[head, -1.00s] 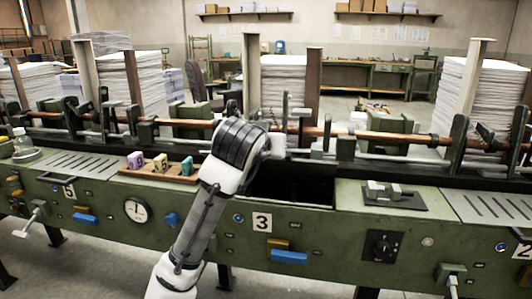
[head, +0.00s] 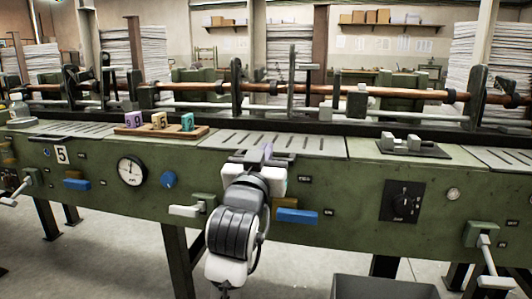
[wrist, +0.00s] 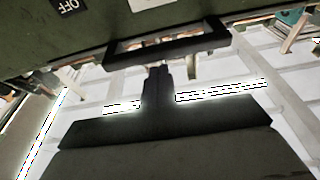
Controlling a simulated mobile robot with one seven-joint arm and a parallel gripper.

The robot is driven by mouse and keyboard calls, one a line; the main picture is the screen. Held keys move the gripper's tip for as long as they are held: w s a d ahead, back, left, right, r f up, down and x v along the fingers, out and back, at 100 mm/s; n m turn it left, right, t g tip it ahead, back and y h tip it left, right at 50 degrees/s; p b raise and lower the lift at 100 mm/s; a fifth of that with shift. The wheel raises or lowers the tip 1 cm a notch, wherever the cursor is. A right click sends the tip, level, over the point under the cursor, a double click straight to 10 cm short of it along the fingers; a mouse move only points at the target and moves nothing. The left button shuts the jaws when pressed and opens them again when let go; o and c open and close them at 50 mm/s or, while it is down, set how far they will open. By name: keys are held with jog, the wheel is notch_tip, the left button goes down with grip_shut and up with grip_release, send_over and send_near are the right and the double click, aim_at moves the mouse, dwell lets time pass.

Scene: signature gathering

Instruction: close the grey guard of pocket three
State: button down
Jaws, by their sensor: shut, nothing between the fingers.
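The grey slotted guard of pocket three (head: 310,143) lies flat, level with the machine's top, and no dark opening shows around it. My gripper (head: 263,155) is at its front edge, in front of the green machine. Its fingers are shut and empty. In the wrist view my dark fingers (wrist: 157,85) point at a black bar-shaped frame (wrist: 120,53) beneath the machine's edge. I cannot tell whether they touch it. The number plate of pocket three is mostly hidden behind my arm.
Number blocks on a wooden tray (head: 160,129) stand left of the guard. A grey clamp block (head: 413,145) stands to its right. A dark bin (head: 385,288) stands below.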

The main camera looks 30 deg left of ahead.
jog(key=shift+s+f+b, duration=0.1)
jog(key=shift+f+b, duration=0.35)
jog(key=shift+f, duration=0.4)
